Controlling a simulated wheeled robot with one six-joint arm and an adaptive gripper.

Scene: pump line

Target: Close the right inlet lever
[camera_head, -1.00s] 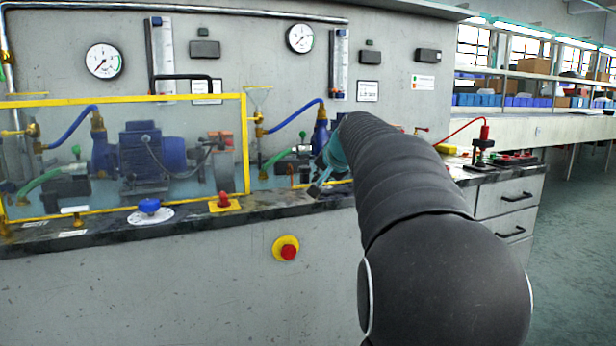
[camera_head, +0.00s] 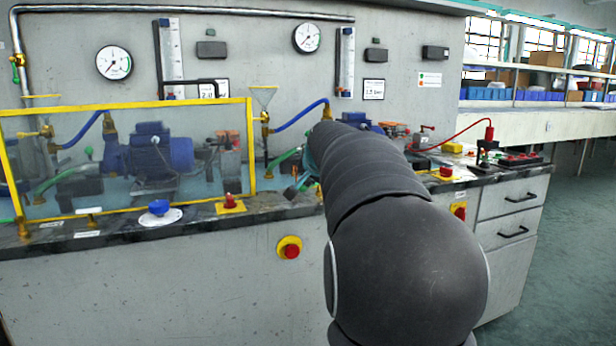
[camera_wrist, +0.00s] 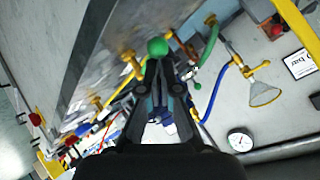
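My gripper (camera_wrist: 162,66) shows in the wrist view with its two dark fingers close together. A green ball knob (camera_wrist: 157,47) is right at the fingertips, close to a brass fitting (camera_wrist: 130,66). A second, smaller green knob (camera_wrist: 197,86) sits beside the end of the green hose (camera_wrist: 210,46). I cannot tell for certain which knob belongs to the right inlet lever, nor whether the fingers touch it. In the head view my arm covers most of the right pump and the lever.
A yellow-framed clear guard (camera_head: 251,150) covers the left pump (camera_head: 150,152). A funnel (camera_head: 264,96) and blue hose (camera_head: 300,115) stand near my arm. A blue knob (camera_head: 159,207), a red knob (camera_head: 230,201) and an emergency stop (camera_head: 290,249) are along the bench front.

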